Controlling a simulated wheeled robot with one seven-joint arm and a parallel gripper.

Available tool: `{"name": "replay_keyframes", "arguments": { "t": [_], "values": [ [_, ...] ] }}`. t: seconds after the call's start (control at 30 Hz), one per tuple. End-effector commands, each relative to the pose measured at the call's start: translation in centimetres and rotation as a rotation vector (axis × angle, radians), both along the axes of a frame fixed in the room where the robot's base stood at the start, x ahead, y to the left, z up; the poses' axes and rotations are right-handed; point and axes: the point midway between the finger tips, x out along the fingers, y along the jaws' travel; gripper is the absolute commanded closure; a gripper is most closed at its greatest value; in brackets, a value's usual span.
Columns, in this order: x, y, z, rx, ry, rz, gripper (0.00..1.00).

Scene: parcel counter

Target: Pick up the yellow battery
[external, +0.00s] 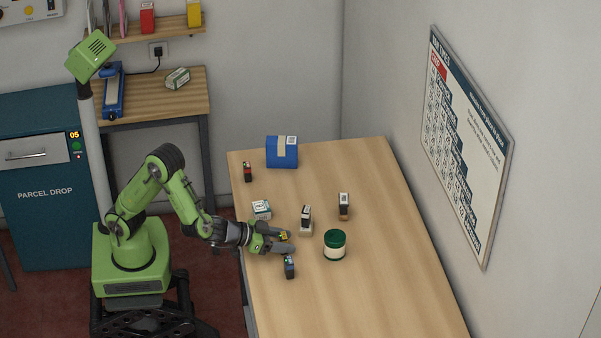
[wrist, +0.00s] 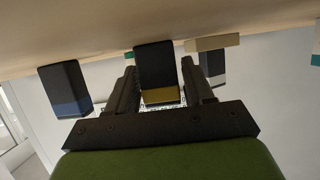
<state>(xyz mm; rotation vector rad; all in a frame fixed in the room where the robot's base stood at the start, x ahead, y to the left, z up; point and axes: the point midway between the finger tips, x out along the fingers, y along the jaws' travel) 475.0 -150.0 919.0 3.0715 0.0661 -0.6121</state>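The yellow battery (external: 284,235), a dark block with a yellow band, stands on the wooden counter by my gripper's fingers in the external view, partly hidden by them. In the wrist view, which is upside down, the yellow battery (wrist: 160,95) shows between the two fingers. My gripper (external: 282,243) is low over the counter's left edge, fingers pointing right. In the wrist view my gripper (wrist: 160,75) has its fingers apart, one on each side of the battery. I cannot tell whether either finger touches it.
A dark battery with a blue band (external: 289,267) stands close below my gripper. A battery on a beige block (external: 306,217), a green-lidded jar (external: 335,246) and a small white box (external: 261,209) are nearby. A blue parcel (external: 275,153) is farther back. The counter's front right is clear.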

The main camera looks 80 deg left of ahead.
Motion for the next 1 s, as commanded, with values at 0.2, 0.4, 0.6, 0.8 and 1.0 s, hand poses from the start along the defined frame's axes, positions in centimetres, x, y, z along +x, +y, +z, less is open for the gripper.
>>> {"name": "replay_keyframes", "arguments": {
  "t": [0.2, 0.4, 0.6, 0.8, 1.0],
  "values": [
    [0.0, 0.0, 0.0, 0.0, 0.0, 0.0, 0.82],
    [0.0, 0.0, 0.1, 0.0, -0.001, 0.0, 0.9],
    [0.0, 0.0, 2.7, -0.004, -0.005, 0.002, 0.9],
    [0.0, 0.0, 7.9, -0.004, -0.006, 0.003, 0.9],
    [0.1, 0.9, 10.3, 0.006, -0.001, 0.039, 0.9]
  ]
}}
